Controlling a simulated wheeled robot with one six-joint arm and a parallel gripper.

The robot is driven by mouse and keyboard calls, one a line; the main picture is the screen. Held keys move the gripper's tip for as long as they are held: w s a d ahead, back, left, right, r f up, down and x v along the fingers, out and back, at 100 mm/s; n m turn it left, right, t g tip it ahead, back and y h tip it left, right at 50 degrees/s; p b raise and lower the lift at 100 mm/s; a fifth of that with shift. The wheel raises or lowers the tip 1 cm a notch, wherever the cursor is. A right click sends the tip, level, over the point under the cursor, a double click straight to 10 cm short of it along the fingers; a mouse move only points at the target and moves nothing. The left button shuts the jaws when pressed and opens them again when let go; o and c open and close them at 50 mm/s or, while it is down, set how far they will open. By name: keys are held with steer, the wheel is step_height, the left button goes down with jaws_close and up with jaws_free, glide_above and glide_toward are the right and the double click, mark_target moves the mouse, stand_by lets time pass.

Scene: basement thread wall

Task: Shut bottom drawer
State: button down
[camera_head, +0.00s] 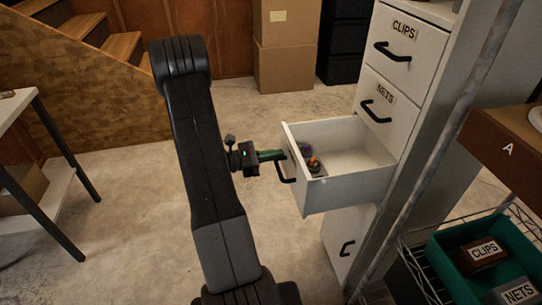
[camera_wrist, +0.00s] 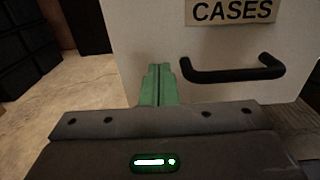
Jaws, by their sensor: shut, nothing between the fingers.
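A pale cabinet on the right has a drawer (camera_head: 345,190) pulled far out, below the drawers labelled CLIPS and NETS. Its front (camera_wrist: 225,75) carries a CASES label and a black handle (camera_wrist: 235,70); the handle also shows in the head view (camera_head: 285,171). Another drawer front (camera_head: 340,225) with a black handle is below it and looks shut. My gripper (camera_head: 282,155) has its green fingers together and empty, pointing at the open drawer's front. In the wrist view the fingertips (camera_wrist: 158,68) are left of the handle. I cannot tell if they touch the front.
Small orange and dark items (camera_head: 314,164) lie in the open drawer. A metal post (camera_head: 430,160) and a wire rack with a green bin (camera_head: 490,262) stand at the right. A table (camera_head: 35,130) is at the left. Concrete floor (camera_head: 120,220) is clear between.

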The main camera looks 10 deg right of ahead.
mark_target(306, 150)
steer(key=shift+d, duration=0.1)
steer(key=d, duration=1.5)
steer(key=d+b, duration=0.1)
steer(key=d, duration=0.7)
steer(key=shift+w+d, duration=0.35)
steer(key=shift+w, duration=0.05)
steer(key=shift+d, duration=0.2)
steer(key=shift+r, duration=0.15)
steer(key=shift+d+r, duration=0.1)
steer(key=shift+w, duration=0.1)
steer(key=shift+a, duration=0.25)
steer(key=a, duration=1.4)
steer(key=shift+s+f, duration=0.25)
steer(key=shift+s, duration=0.05)
